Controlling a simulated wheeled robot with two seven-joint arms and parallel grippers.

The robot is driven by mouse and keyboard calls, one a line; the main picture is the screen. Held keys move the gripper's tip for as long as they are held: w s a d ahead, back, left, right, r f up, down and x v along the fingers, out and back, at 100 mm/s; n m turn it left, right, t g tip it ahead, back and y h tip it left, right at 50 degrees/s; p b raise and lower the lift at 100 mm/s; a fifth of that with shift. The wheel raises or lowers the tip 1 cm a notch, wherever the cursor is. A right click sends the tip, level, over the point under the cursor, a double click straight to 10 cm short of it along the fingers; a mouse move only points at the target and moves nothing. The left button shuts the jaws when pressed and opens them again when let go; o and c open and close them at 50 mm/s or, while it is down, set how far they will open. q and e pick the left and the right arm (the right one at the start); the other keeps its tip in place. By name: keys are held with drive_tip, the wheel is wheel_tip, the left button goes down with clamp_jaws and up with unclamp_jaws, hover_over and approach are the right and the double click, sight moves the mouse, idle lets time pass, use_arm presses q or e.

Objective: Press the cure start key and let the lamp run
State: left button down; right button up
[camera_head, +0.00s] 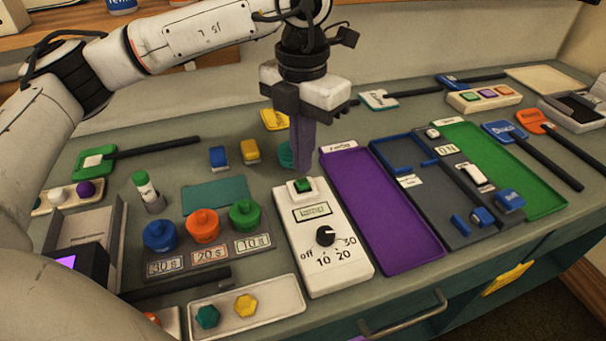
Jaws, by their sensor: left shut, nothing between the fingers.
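The white control box (331,262) stands at the front middle of the counter. It has a green key (303,185) at its far end, a small greenish display (311,211), and a black dial (325,236) marked off, 10, 20 and 30. The dial's exact setting is too small to tell. My left gripper (302,168) points down with its fingers shut and empty. Its tips are right at the far side of the green key or just above it; I cannot tell if they touch. No lamp can be clearly made out. My right gripper is not in view.
Left of the box, blue, orange and green knobbed pieces (204,227) stand behind time labels. A white tray (265,312) with two hex pieces lies in front. A purple tray (394,215) lies close on the right, then a dark fixture and a green tray (540,190).

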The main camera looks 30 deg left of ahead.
sight(303, 182)
use_arm(q)
drive_tip(key=shift+r+p, duration=1.35)
drive_tip(key=shift+r, duration=1)
